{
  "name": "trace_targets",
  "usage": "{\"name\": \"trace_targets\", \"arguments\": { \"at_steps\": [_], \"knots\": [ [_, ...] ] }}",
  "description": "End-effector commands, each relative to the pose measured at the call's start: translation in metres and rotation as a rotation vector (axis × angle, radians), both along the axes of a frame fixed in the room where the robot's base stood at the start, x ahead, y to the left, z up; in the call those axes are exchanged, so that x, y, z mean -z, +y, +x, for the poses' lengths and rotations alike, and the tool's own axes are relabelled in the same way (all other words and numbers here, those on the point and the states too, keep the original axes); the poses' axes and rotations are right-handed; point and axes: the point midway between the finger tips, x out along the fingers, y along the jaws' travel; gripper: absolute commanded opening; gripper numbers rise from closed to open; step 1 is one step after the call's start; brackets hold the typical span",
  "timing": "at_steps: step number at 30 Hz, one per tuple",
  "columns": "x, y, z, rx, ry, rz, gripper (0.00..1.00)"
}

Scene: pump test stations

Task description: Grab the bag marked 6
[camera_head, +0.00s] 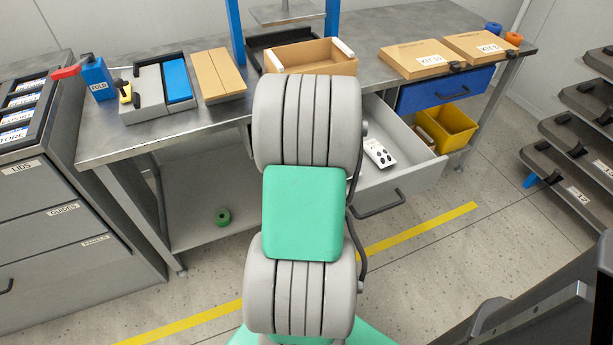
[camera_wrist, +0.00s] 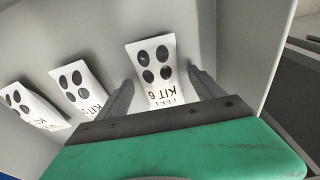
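The bag marked KIT 6 (camera_wrist: 155,72) is a white packet with several dark round pieces, its label upside down in the wrist view. It lies in the grey open drawer (camera_head: 412,183), near the drawer's wall. My gripper (camera_wrist: 162,80) is open, with one finger on each side of this bag and a gap visible at both sides. I cannot tell how far above it the fingertips are. In the head view my arm hides my gripper. One white bag (camera_head: 379,153) shows there in the drawer; its number is unreadable.
Two more similar bags, a middle one (camera_wrist: 79,92) and a left one (camera_wrist: 32,106), lie in the drawer to the left. A blue drawer (camera_head: 445,90) and a yellow bin (camera_head: 449,125) are at the right. Boxes marked KIT (camera_head: 420,58) lie on the bench above.

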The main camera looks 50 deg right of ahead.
Motion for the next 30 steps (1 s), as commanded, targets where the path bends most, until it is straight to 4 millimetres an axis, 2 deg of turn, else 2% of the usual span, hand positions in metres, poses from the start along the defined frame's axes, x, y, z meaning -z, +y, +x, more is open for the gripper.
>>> {"name": "trace_targets", "arguments": {
  "at_steps": [2, 25, 30],
  "knots": [
    [-0.0001, 0.0001, 0.0000, 0.000, 0.000, 0.000, 0.71],
    [-0.0004, 0.0002, -0.0002, 0.000, 0.000, 0.000, 0.08],
    [-0.0007, 0.0001, 0.0000, 0.000, 0.000, 0.000, 0.07]
  ]
}}
